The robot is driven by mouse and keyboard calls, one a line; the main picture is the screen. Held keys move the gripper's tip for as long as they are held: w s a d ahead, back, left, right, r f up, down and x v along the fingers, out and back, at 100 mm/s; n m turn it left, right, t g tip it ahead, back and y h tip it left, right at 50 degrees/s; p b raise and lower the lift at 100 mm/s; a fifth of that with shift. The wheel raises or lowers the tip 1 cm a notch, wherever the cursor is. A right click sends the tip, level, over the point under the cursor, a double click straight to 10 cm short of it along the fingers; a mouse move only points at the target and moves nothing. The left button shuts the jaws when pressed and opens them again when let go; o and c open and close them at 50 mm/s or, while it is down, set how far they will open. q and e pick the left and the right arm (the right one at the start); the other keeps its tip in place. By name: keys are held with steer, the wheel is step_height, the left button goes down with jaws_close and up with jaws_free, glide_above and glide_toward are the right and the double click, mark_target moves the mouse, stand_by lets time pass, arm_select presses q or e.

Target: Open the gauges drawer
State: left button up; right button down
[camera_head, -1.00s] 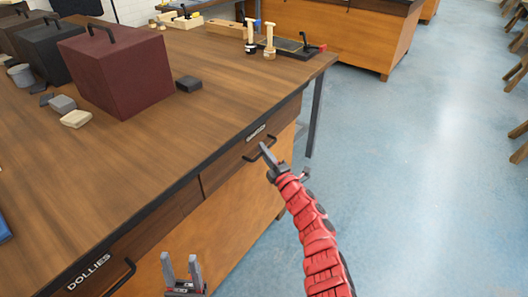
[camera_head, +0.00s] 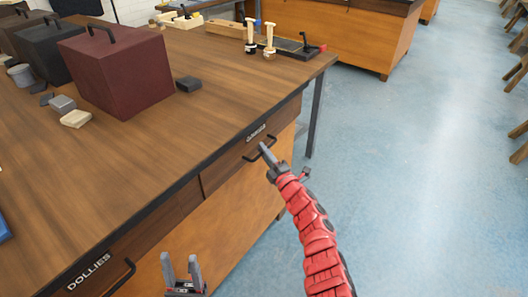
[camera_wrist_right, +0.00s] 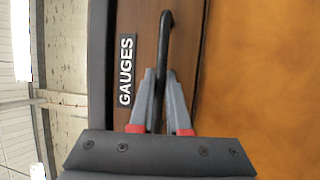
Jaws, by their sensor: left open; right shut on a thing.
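The gauges drawer (camera_head: 228,164) is a dark wood front under the far right part of the bench top. Its white-lettered GAUGES label (camera_wrist_right: 126,70) shows in the right wrist view, beside the black bar handle (camera_wrist_right: 166,40). My right gripper (camera_head: 266,152) is at the handle. In the right wrist view its two grey fingers (camera_wrist_right: 161,88) are shut on the handle, one on each side. The drawer front looks flush with the bench. My left gripper (camera_head: 180,268) is open and empty, low in the head view, in front of the bench.
The DOLLIES drawer (camera_head: 108,277) is at the lower left, with its own black handle (camera_head: 122,277). A maroon case (camera_head: 115,75), a dark case (camera_head: 62,50) and small blocks stand on the bench top (camera_head: 150,135). The blue floor (camera_head: 430,170) at right is clear.

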steer(key=s+d+p, duration=0.1)
steer(key=s+d, duration=0.7)
steer(key=d, duration=0.3)
steer(key=s+d+p, duration=0.1)
steer(key=s+d, duration=0.8)
steer(key=d, duration=0.3)
steer(key=shift+d, duration=0.2)
steer(key=c, duration=0.9)
jaws_free()
